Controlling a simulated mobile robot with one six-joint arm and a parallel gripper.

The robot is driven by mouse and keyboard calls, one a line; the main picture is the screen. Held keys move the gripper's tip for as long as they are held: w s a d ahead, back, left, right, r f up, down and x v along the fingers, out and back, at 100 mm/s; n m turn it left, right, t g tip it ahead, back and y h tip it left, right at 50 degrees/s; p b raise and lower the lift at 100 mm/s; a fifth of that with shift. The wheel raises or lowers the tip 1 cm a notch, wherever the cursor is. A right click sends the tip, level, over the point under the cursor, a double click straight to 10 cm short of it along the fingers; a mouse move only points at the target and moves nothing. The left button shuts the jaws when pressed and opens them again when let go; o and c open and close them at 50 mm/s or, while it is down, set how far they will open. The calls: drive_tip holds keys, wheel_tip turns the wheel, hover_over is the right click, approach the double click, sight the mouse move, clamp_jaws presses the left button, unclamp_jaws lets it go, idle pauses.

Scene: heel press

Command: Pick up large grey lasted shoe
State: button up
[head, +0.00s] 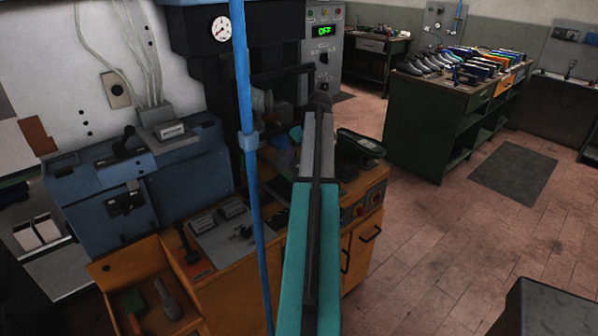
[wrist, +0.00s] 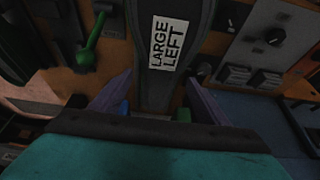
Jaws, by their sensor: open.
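Several grey lasted shoes (head: 430,63) stand in a row on the far green workbench in the head view; I cannot tell which is the large one. In the wrist view, a dark grey tapered piece (wrist: 170,82) with a white "LARGE LEFT" label lies between the two purple fingers of my gripper (wrist: 158,97). The fingers are apart and do not visibly clamp it. I cannot tell whether this piece is a shoe or part of the press. In the head view my arm reaches over the orange bench and hides much of what is behind it.
The press with a gauge (head: 220,29) and a control box showing "OFF" (head: 323,31) stands ahead. A blue hose (head: 246,140) hangs in front. A dark green piece (head: 360,143) sits right of my arm. A green lever (wrist: 91,43) stands near my gripper.

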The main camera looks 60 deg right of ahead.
sight(297, 163)
drive_tip(key=shift+f, duration=0.2)
drive_tip(key=shift+p+x, duration=1.05)
drive_tip(key=shift+x, duration=1.4)
drive_tip(key=shift+s, duration=0.2)
drive_tip(key=shift+p, duration=0.3)
drive_tip(key=c, duration=1.2)
